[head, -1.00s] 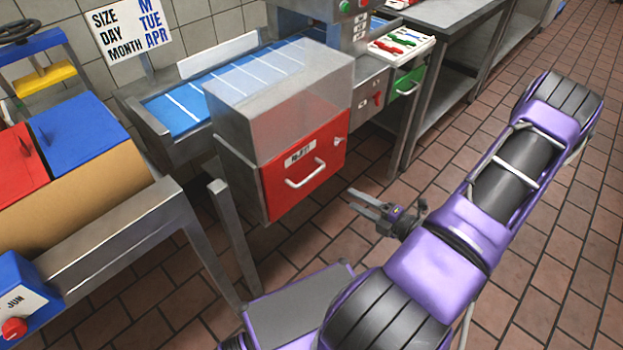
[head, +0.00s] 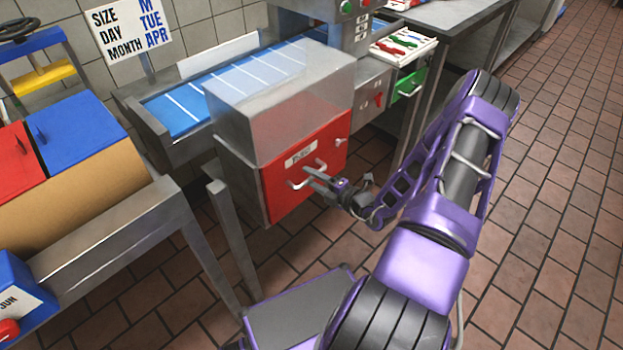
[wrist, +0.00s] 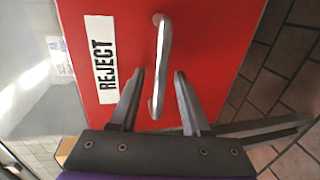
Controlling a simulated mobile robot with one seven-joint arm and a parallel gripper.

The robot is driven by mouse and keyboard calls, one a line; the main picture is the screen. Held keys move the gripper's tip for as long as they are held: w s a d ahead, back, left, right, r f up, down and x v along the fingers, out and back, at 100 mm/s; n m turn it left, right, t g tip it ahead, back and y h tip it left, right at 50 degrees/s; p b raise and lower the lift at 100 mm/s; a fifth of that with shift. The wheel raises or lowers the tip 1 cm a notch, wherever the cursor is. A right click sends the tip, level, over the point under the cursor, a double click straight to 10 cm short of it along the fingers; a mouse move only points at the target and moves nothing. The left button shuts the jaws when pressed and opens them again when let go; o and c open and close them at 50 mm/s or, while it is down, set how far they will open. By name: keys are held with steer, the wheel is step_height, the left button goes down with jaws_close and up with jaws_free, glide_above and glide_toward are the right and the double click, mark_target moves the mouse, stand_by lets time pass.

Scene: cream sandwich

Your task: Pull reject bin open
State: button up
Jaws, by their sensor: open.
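The reject bin (head: 285,200) has a red front with a white label and a pale bar handle (head: 296,184). It sits under a clear-sided hood on the metal machine and looks shut. In the wrist view the red front (wrist: 215,50) fills the middle, with the REJECT label (wrist: 98,57) to the left and the handle (wrist: 162,60) running away from me. My gripper (head: 312,176) is in front of the handle. In the wrist view my gripper (wrist: 159,76) is open, with the handle's near end between its two fingers. I cannot tell whether the fingers touch it.
A green drawer (head: 408,84) and a tray of coloured tools (head: 404,46) are to the right. A metal table (head: 110,235) with red and blue lidded boxes stands at left. A metal post (head: 232,235) stands left of the bin. The tiled floor at right is open.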

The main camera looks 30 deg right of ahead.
steer(key=shift+w+a, duration=0.1)
steer(key=shift+w, duration=0.15)
jaws_close()
stand_by(1.4)
